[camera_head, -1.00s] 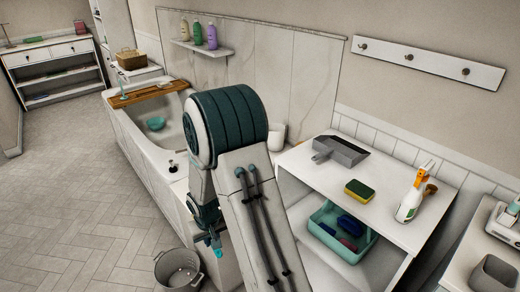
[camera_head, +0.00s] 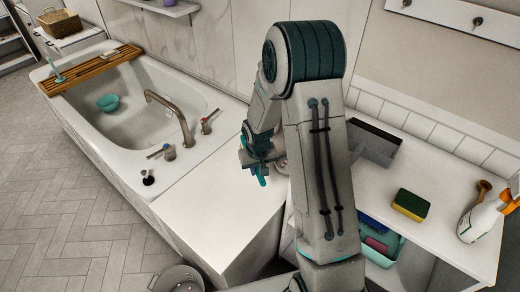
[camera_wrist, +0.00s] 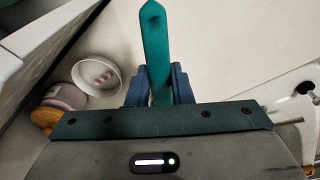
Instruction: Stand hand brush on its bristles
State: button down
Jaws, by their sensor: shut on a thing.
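My gripper (camera_wrist: 159,84) is shut on a long teal piece, which looks like the handle of the hand brush (camera_wrist: 155,40). The handle sticks out beyond the blue fingers in the wrist view, over a pale surface. In the head view my gripper (camera_head: 258,158) is above the white ledge (camera_head: 215,215) at the near end of the bathtub. A teal tip of the brush (camera_head: 262,181) shows below it. I cannot see the bristles or tell which way they face.
The bathtub (camera_head: 75,130) with its tap (camera_head: 178,112) is to the left. A grey dustpan (camera_head: 372,145), a yellow-green sponge (camera_head: 411,204) and a spray bottle (camera_head: 480,219) stand on the white shelf unit to the right. A white bowl (camera_wrist: 97,74) shows in the wrist view. The ledge front is clear.

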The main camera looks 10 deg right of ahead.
jog(key=shift+n+y, duration=0.3)
jog(key=shift+n, duration=0.2)
jog(key=w+f, duration=0.1)
jog(key=w, duration=0.1)
jog(key=w+f+b, duration=0.1)
jog(key=w, duration=0.2)
jog(key=w+d+f, duration=0.1)
jog(key=w+f, duration=0.1)
jog(key=shift+w, duration=0.4)
jog(key=b, duration=0.5)
send_over(256, 184)
jog(key=shift+f, duration=3.85)
jog(key=c, duration=1.2)
grip_release()
jog(key=r, duration=0.4)
jog(key=s+r, duration=0.1)
jog(key=r, duration=0.4)
jog(key=s+r, duration=0.1)
jog(key=r, duration=0.3)
jog(key=shift+r, duration=0.35)
